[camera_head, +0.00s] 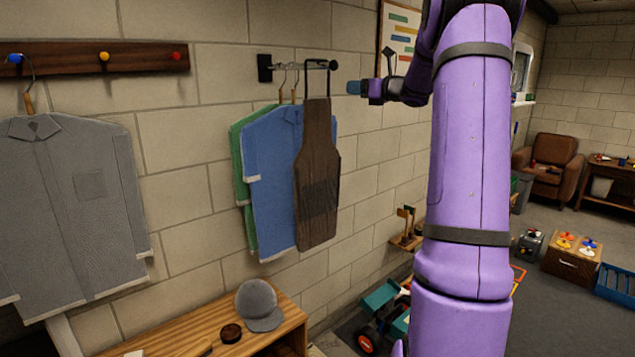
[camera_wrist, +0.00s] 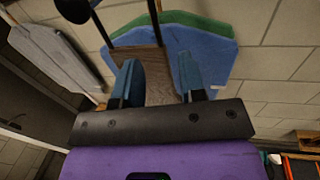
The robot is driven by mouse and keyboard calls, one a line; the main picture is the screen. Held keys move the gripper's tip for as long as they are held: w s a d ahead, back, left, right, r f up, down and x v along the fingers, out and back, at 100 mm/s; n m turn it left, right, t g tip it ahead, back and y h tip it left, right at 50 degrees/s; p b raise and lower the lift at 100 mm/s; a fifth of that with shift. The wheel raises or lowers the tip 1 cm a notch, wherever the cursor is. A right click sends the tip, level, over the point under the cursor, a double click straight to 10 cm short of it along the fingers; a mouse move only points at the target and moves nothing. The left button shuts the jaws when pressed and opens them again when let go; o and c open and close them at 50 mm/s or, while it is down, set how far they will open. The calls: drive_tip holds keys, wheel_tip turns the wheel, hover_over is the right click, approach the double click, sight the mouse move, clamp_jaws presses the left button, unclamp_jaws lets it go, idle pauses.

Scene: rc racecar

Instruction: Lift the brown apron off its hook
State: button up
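The brown apron (camera_head: 318,180) hangs by its dark neck loop (camera_head: 305,80) at the outer end of a wall rod (camera_head: 300,65), in front of a blue shirt and a green shirt. My gripper (camera_head: 354,88) is to the right of the apron's loop, a little below the rod's end knob (camera_head: 333,65), and looks apart from the apron. In the wrist view my gripper (camera_wrist: 160,80) is open, its two blue-grey fingers spread. The apron's top (camera_wrist: 148,62) shows beyond and between them, with the loop's two straps (camera_wrist: 155,22) rising from it.
The blue shirt (camera_head: 270,175) and green shirt (camera_head: 242,170) hang close behind the apron. A grey shirt (camera_head: 75,190) hangs from a peg rail (camera_head: 140,58) at left. A bench (camera_head: 265,335) with a grey cap (camera_head: 260,303) stands below. A framed chart (camera_head: 402,40) is on the wall.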

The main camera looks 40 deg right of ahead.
sight(328, 97)
drive_tip(key=w, duration=0.3)
drive_tip(key=w+a, duration=0.1)
drive_tip(key=w, duration=0.2)
drive_tip(key=w+a, duration=0.1)
drive_tip(key=w, duration=0.3)
drive_tip(key=shift+a+r, duration=0.15)
drive_tip(key=shift+a, duration=0.05)
clamp_jaws()
